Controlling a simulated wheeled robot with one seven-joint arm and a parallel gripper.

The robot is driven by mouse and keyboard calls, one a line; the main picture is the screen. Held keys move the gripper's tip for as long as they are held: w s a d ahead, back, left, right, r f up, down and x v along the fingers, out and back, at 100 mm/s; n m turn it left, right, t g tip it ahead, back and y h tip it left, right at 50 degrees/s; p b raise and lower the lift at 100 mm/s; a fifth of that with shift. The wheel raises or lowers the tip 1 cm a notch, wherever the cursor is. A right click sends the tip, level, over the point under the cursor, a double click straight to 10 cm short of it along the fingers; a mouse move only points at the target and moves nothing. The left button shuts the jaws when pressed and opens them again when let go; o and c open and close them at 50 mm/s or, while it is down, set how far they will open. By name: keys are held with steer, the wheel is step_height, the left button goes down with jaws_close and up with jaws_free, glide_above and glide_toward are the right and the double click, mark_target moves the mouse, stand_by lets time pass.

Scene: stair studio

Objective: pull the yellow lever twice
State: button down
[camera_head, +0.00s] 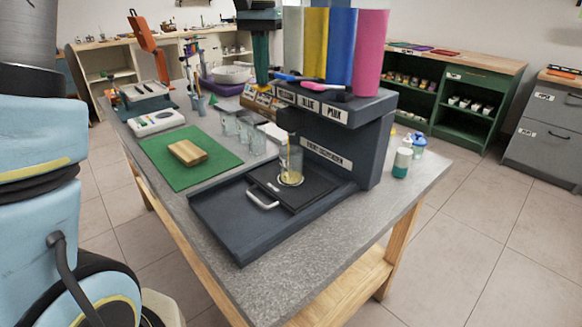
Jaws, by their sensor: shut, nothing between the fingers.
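The dispenser (362,150) is a dark grey machine with white, yellow, blue and pink cylinders on top. My gripper (262,82) points down at the left end of its lever row, fingers shut and empty. The yellow lever is mostly hidden at the fingertips; I cannot tell whether they touch it. The blue lever (287,77) and the pink lever (312,86) stick out to the right of my gripper. A clear glass (290,165) stands upright on the black tray (262,176) under the spout, with a little yellow liquid at its bottom.
Several empty glasses (243,135) stand left of the dispenser. A wooden block (188,152) lies on a green mat (157,164). Bottles (402,160) stand at the table's right edge. The grey table's (330,235) front right is clear.

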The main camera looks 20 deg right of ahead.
steer(key=shift+f, duration=0.5)
steer(key=shift+r, duration=0.1)
steer(key=shift+r+p, duration=2.55)
steer(key=shift+r, duration=0.45)
steer(key=shift+f, duration=0.2)
